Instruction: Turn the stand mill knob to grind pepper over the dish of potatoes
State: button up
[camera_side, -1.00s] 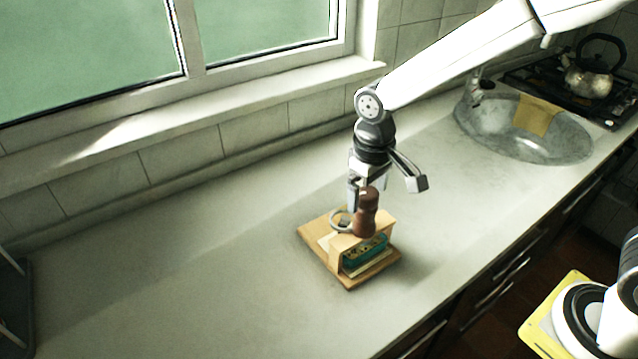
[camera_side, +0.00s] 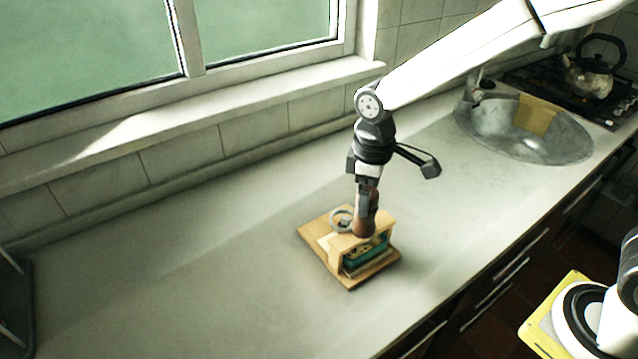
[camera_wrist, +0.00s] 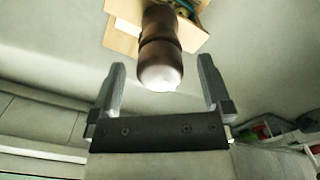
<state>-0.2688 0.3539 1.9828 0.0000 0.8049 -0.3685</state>
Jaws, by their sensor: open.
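The brown pepper mill (camera_side: 362,228) stands upright on a small wooden stand (camera_side: 318,235) on the counter. Its rounded knob shows in the wrist view (camera_wrist: 160,70), between and beyond the fingers. My gripper (camera_wrist: 161,82) is open, with one finger on each side of the knob and a gap to both. In the side view my gripper (camera_side: 367,200) is directly above the mill and hides its upper part. A teal dish (camera_side: 366,254) sits inside the stand under the mill; its contents are hard to make out. A grey ring (camera_side: 341,219) is beside the mill.
A round metal sink (camera_side: 540,145) with a tan cloth (camera_side: 535,114) is at the right. A kettle (camera_side: 594,78) stands on the hob behind it. A dark rack (camera_side: 14,310) is at the left edge. The counter left of the stand is clear.

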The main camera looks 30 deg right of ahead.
jog(key=n, duration=0.4)
jog(key=shift+n, duration=2.5)
jog(key=shift+c, duration=0.2)
jog(key=c, duration=1.1)
jog(key=m, duration=1)
jog(key=shift+m, duration=0.4)
